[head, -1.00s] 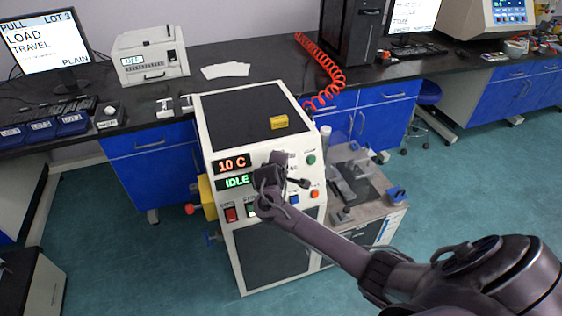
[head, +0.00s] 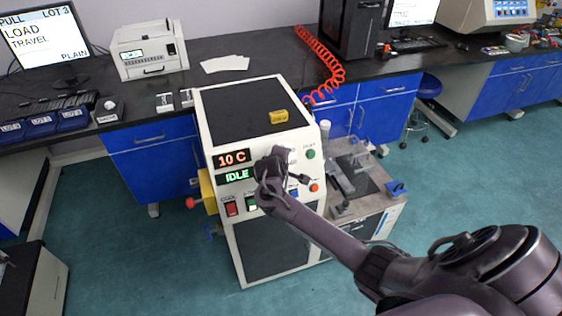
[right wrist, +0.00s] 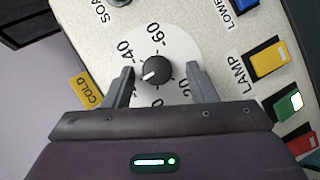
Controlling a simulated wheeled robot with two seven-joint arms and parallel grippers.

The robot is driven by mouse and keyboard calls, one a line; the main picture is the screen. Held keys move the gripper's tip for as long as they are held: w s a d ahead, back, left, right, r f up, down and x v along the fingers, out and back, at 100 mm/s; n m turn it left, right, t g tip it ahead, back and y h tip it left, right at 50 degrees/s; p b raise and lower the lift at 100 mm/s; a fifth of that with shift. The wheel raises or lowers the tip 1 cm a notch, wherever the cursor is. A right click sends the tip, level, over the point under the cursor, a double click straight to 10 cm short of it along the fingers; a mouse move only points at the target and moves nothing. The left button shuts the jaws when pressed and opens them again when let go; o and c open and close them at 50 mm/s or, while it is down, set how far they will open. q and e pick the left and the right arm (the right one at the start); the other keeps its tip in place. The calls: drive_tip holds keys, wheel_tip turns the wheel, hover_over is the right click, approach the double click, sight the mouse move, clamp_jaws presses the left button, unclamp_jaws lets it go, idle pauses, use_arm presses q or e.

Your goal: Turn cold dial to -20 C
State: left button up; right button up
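The cold dial is a dark round knob (right wrist: 156,71) on a white scale disc in the right wrist view. Its white mark points to the lower left, and readable scale figures include -60, -40 and 20. A yellow COLD label (right wrist: 87,92) is at the left. My right gripper (right wrist: 161,78) is open, with one finger on each side of the knob and gaps visible on both sides. In the head view my right gripper (head: 270,168) is at the machine's front panel and hides the dial. The red display (head: 232,159) reads 10 C. My left gripper is out of view.
Close by on the panel are the yellow LAMP switch (right wrist: 267,59), a green switch (right wrist: 289,103) and a red one. The green display (head: 236,175) reads IDLE. A small side table (head: 345,210) stands right of the machine. Floor in front is clear.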

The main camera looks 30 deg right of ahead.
drive_tip(key=shift+r, duration=0.15)
drive_tip(key=p+v, duration=0.1)
drive_tip(key=v, duration=0.6)
drive_tip(key=shift+s+a, duration=0.25)
drive_tip(key=shift+r, duration=0.1)
